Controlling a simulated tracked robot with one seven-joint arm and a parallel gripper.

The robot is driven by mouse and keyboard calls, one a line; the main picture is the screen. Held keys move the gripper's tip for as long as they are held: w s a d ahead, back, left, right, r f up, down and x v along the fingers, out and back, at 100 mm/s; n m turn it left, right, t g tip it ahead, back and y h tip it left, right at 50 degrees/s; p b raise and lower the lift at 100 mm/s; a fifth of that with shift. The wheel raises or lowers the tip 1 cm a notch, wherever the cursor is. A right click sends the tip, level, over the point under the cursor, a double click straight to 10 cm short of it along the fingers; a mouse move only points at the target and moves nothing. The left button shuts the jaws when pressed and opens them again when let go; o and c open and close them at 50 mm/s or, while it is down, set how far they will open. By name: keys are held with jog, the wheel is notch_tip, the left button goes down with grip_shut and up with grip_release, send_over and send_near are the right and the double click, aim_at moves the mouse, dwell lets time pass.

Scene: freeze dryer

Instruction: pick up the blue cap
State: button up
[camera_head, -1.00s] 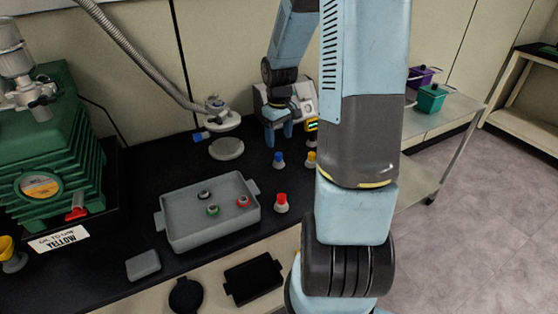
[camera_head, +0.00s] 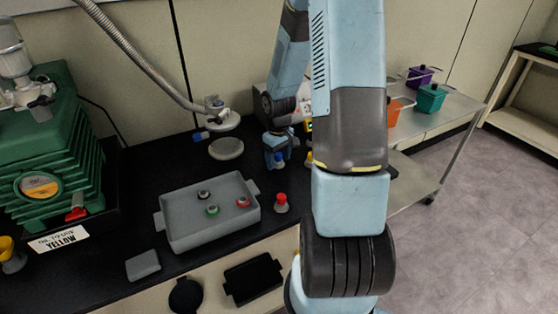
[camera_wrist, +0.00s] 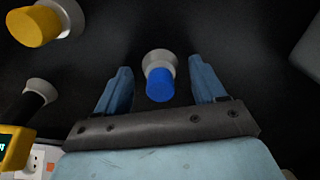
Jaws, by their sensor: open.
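The blue cap (camera_wrist: 160,85) sits on a grey-white base in the wrist view, between the two blue fingers of my gripper (camera_wrist: 161,88). The fingers are open, with a gap on each side of the cap. In the head view my gripper (camera_head: 277,157) is above the black bench, around the blue cap (camera_head: 279,158), which is partly hidden by the fingers.
A yellow-capped piece (camera_wrist: 34,26) stands close by, at upper left in the wrist view. A red-capped piece (camera_head: 281,202) stands nearer the bench front. A grey tray (camera_head: 168,228) holds several small capped pieces. A round grey plate (camera_head: 226,149) lies to the left.

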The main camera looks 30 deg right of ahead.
jog(key=shift+c, duration=0.4)
jog(key=c, duration=1.1)
jog(key=shift+o, duration=0.2)
